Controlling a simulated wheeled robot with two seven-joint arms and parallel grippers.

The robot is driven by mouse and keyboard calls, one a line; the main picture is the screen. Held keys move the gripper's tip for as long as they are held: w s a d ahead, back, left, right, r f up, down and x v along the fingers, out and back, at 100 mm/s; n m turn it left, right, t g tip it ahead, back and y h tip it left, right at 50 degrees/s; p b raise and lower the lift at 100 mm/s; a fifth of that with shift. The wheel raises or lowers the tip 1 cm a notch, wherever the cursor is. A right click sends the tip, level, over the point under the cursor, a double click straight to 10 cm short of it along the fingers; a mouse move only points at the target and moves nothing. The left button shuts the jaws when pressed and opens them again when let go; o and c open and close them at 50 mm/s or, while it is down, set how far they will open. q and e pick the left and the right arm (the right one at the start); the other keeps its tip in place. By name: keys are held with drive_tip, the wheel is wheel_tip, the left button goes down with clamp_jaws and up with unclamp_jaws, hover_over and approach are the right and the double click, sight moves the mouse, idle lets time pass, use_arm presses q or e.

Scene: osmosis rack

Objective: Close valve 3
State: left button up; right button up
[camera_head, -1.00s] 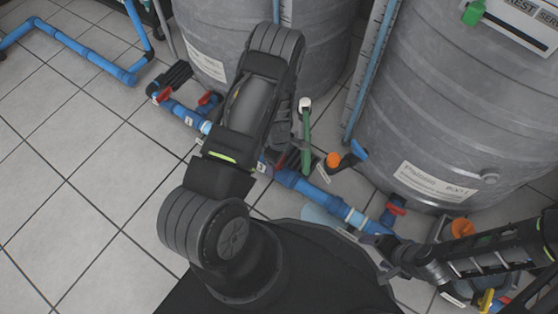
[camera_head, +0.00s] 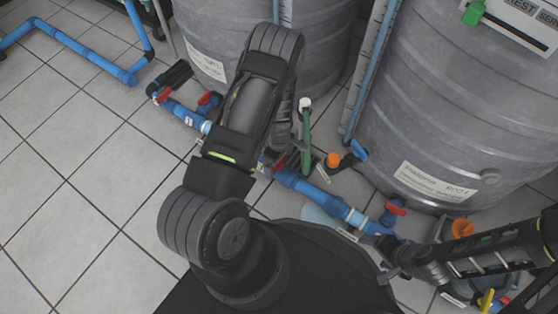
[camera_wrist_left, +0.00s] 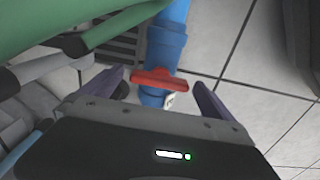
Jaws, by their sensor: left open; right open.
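In the left wrist view a valve with a red handle (camera_wrist_left: 160,80) sits on a blue pipe (camera_wrist_left: 166,42). The handle lies crosswise between the two fingers of my left gripper (camera_wrist_left: 158,82), which is open, with a gap on each side. In the head view this gripper (camera_head: 280,160) is partly hidden behind my forearm, low over the blue pipe line (camera_head: 310,189). Other red handles show at the left (camera_head: 207,99) and right (camera_head: 397,209) of the line. I cannot read which valve is number 3. My right gripper (camera_head: 385,252) is open and empty near the right part of the pipe.
Two large grey tanks (camera_head: 410,120) stand behind the pipe line. A green pipe (camera_head: 306,140) rises close beside my left gripper, and it crosses the upper left of the wrist view (camera_wrist_left: 60,25). Orange knobs (camera_head: 333,160) stand near the pipe. Tiled floor (camera_head: 75,200) is clear at left.

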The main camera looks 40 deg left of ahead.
use_arm(q)
wheel_tip(320, 180, up, 8)
drive_tip(key=p, duration=0.3)
drive_tip(key=shift+f, duration=0.1)
idle(0.6)
